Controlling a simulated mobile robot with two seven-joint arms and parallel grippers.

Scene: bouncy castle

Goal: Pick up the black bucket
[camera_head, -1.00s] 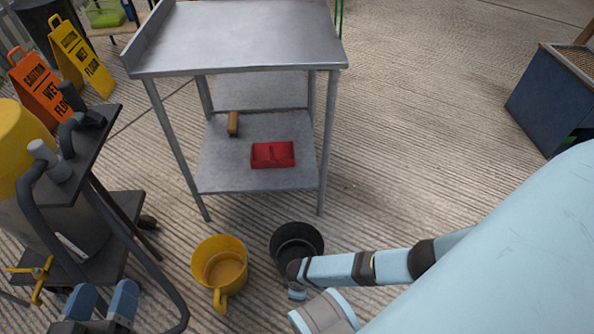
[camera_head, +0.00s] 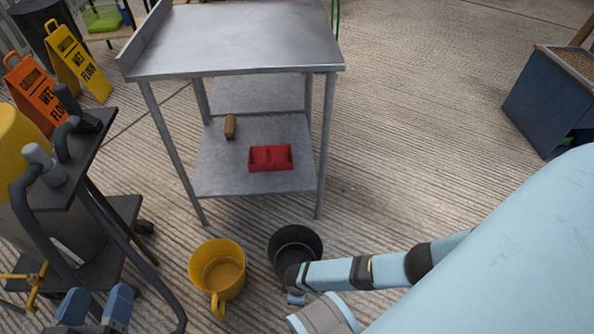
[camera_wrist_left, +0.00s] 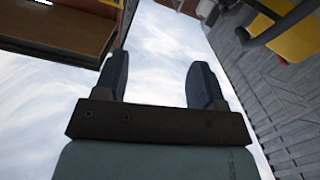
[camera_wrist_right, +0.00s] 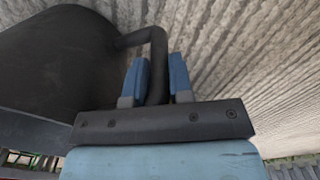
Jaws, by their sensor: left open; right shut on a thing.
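The black bucket (camera_head: 294,240) stands upright on the concrete floor in the head view, in front of the metal table. In the right wrist view the bucket (camera_wrist_right: 55,55) fills the upper left, and its dark handle (camera_wrist_right: 158,60) runs between the blue fingers of my right gripper (camera_wrist_right: 156,80). The right gripper is shut on that handle.
A yellow bucket (camera_head: 217,272) stands just left of the black one. The metal table (camera_head: 235,45) holds a red tray (camera_head: 270,158) and a brush (camera_head: 230,127) on its lower shelf. A cleaning cart (camera_head: 75,200) stands at left, near wet floor signs (camera_head: 80,60).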

